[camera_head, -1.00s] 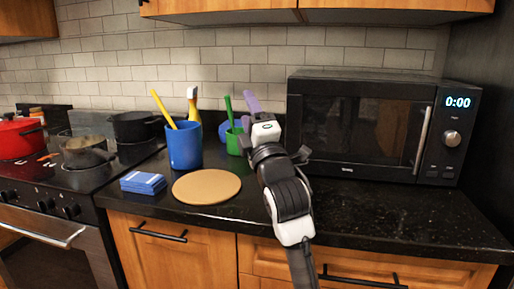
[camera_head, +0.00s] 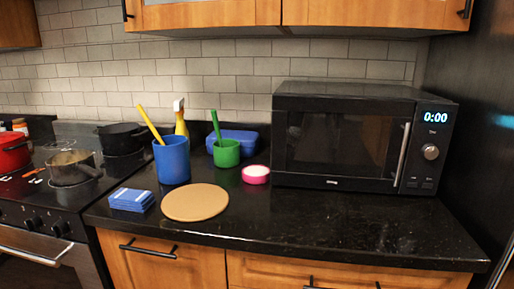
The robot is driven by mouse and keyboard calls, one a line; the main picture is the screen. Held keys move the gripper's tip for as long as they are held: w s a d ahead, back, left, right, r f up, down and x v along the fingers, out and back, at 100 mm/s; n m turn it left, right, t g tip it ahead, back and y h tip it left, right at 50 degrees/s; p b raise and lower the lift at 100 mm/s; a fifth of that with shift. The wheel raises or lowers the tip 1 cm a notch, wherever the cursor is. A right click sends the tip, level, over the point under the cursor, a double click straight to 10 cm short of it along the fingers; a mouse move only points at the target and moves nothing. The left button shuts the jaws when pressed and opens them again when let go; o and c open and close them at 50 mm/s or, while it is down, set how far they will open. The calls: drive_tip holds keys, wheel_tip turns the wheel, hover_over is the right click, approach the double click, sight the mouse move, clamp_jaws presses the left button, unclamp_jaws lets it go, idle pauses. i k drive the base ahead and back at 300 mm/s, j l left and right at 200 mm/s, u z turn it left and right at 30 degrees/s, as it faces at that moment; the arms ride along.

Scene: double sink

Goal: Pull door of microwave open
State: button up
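The black microwave (camera_head: 352,138) stands at the back right of the dark counter, against the tiled wall. Its door (camera_head: 335,143) looks shut, with a dark window. The silver vertical door handle (camera_head: 402,155) is on the door's right side, beside the control panel with a lit 0:00 display (camera_head: 435,117) and a round knob (camera_head: 430,152). My gripper and arm are out of this view.
Left of the microwave are a pink-and-white round item (camera_head: 255,175), a green cup (camera_head: 226,153), a blue cup (camera_head: 171,161), a round tan board (camera_head: 195,202) and blue stacked pieces (camera_head: 131,200). The counter (camera_head: 345,222) before the microwave is clear. A dark panel (camera_head: 485,130) stands right.

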sight(339, 143)
drive_tip(key=i+l+z, duration=0.15)
drive_tip(key=l+z, duration=0.2)
drive_tip(key=i+l+z, duration=0.15)
drive_tip(key=l+z, duration=0.15)
drive_tip(key=i+l+z, duration=0.35)
drive_tip(key=k+l, duration=0.05)
drive_tip(key=k, duration=0.05)
